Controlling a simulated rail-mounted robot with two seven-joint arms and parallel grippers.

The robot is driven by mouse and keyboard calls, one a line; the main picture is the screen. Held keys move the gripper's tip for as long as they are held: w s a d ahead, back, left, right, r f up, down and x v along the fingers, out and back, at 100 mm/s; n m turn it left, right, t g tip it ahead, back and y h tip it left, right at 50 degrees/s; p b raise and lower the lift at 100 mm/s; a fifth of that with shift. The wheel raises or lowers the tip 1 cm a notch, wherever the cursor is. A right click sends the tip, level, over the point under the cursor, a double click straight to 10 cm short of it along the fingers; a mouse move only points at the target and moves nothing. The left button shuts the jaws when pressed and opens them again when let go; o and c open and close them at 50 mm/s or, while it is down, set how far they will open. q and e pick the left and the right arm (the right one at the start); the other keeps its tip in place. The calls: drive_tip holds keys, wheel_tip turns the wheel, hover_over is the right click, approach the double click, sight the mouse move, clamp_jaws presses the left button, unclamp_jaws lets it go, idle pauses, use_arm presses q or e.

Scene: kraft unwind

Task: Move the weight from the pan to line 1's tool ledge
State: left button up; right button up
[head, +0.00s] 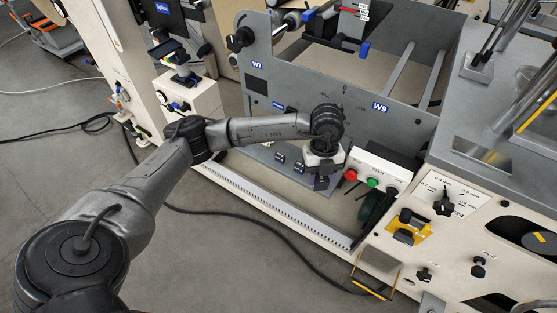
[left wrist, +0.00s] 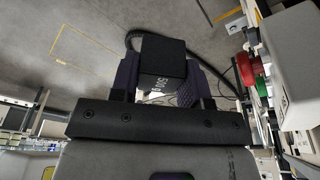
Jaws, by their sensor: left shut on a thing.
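My left gripper (head: 322,182) is at the grey machine frame, left of the button box. In the left wrist view the left gripper (left wrist: 160,82) is shut on a dark block, the weight (left wrist: 163,58), with partly readable white print that seems to start with "50". The block sits between the two fingers, with its far end sticking out past them. In the head view the wrist hides most of the weight. I cannot make out the pan or line 1's tool ledge for certain. My right gripper is not in view.
A button box (head: 376,170) with red and green buttons is close on the gripper's right. A grey side plate (head: 300,112) labelled W7 and W9 stands behind. A black cable (head: 255,222) lies on open floor.

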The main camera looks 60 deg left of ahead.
use_arm(q)
drive_tip(key=f+n, duration=0.1)
drive_tip(key=n, duration=0.1)
drive_tip(key=a+f+n+t+b, duration=0.1)
drive_tip(key=n, duration=0.1)
drive_tip(key=f+n+b, duration=0.1)
drive_tip(key=f+n, duration=0.1)
drive_tip(key=shift+s+a+h, duration=0.1)
drive_tip(key=shift+a+h, duration=0.25)
drive_tip(key=shift+h, duration=0.05)
drive_tip(key=w+a+f+n+b, duration=0.1)
drive_tip(key=w+a+f+b, duration=0.1)
drive_tip(key=w, duration=0.1)
drive_tip(key=w+a+f+n+t+b, duration=0.1)
drive_tip(key=w+a+f+b, duration=0.1)
drive_tip(key=w+f, duration=0.1)
drive_tip(key=w+a+f+n+b, duration=0.2)
drive_tip(key=w+f+b, duration=0.1)
drive_tip(key=shift+w+f, duration=0.2)
drive_tip(key=shift+f, duration=0.05)
drive_tip(key=shift+w+a+f, duration=0.2)
drive_tip(key=shift+w+a, duration=0.15)
drive_tip(key=shift+w, duration=0.05)
wheel_tip(320, 180, down, 4)
drive_tip(key=b, duration=0.3)
drive_tip(key=shift+f, duration=0.1)
drive_tip(key=o, duration=0.9)
drive_tip(key=shift+f, duration=0.1)
drive_tip(key=shift+c, duration=0.2)
drive_tip(key=o, duration=0.4)
